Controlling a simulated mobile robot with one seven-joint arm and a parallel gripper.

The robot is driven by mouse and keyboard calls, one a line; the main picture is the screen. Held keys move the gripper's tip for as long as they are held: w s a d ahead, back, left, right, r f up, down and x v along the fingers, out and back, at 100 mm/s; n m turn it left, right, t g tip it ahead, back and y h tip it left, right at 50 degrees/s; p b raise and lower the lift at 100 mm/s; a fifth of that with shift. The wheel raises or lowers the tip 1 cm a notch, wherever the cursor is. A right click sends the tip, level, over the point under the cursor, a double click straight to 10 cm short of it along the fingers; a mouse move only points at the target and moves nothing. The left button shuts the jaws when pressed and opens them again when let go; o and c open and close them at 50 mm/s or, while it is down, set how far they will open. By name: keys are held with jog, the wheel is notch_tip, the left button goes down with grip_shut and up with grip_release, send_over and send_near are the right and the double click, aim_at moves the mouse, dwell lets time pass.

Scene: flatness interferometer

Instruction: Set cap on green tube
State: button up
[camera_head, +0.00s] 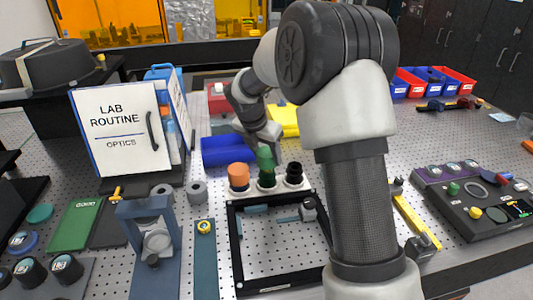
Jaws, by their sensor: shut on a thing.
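The green tube (267,181) stands in the middle place of a white holder (267,192), between an orange-topped tube (238,175) and a black-topped one (294,171). A lighter green cap (264,154) shows directly above the green tube, slightly tilted. My gripper (271,146) is at the cap, just behind it in this view, and appears shut on it. The fingertips are partly hidden by the cap. I cannot tell whether the cap touches the tube's rim or hovers just above it.
A black-framed tray (236,255) lies in front of the holder. A "Lab Routine" binder (120,133) stands at left. A dark panel with knobs (478,205) is at right. My arm blocks the centre right.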

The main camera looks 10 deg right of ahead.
jog(key=shift+f+b, duration=0.75)
jog(key=shift+f, duration=1.15)
jog(key=o, duration=1.1)
jog(key=shift+r, duration=0.1)
jog(key=p+v, duration=0.1)
jog(key=v, duration=1.6)
jog(key=shift+p, duration=0.35)
jog(key=shift+r, duration=0.1)
